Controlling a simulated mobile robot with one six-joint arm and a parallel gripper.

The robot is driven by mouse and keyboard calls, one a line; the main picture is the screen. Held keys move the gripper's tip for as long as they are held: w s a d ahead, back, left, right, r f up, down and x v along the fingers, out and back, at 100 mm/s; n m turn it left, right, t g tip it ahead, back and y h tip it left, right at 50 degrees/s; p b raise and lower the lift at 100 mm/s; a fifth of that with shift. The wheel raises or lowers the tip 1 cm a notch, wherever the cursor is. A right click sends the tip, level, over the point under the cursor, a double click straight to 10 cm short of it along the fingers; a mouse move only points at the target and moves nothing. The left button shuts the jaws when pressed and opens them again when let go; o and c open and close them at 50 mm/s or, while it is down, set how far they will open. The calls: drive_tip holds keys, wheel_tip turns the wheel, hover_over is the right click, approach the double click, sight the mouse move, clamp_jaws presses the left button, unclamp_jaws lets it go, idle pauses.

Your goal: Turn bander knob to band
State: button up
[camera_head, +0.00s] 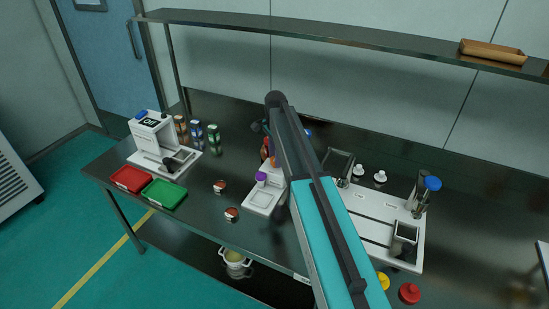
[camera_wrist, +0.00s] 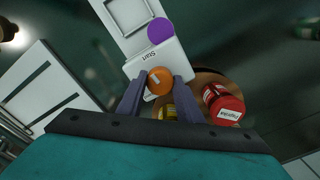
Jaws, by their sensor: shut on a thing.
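A small white device (camera_head: 262,203) with a purple knob (camera_head: 261,177) stands mid-table in the head view. The wrist view shows it with an orange round knob (camera_wrist: 160,80) near the word "Start" and the purple knob (camera_wrist: 160,31) above. My gripper (camera_wrist: 160,88) has its two grey fingers on either side of the orange knob, shut on it. My arm hides much of this area in the head view. Another white machine (camera_head: 177,163) at the left has a screen (camera_head: 150,122) reading "Off" and a blue knob (camera_head: 141,114). No label naming the bander is readable.
Red tray (camera_head: 127,188) and green tray (camera_head: 150,203) lie at the table's front left. Several small cans (camera_head: 197,130) stand behind. A red jar (camera_wrist: 222,104) stands close right of my gripper. A white station (camera_head: 374,235) is at right; a shelf (camera_head: 340,36) runs overhead.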

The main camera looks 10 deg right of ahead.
drive_tip(key=n, duration=0.6)
drive_tip(key=shift+w+r+n+b, duration=0.1)
drive_tip(key=shift+w+n+b, duration=0.05)
drive_tip(key=shift+n+b, duration=0.2)
drive_tip(key=n, duration=0.6)
drive_tip(key=shift+n+b, duration=0.3)
drive_tip(key=shift+n, duration=0.05)
drive_tip(key=n, duration=0.4)
drive_tip(key=shift+n, duration=2.2)
drive_tip(key=shift+r, duration=0.1)
drive_tip(key=o, duration=0.9)
drive_tip(key=shift+o, duration=0.7)
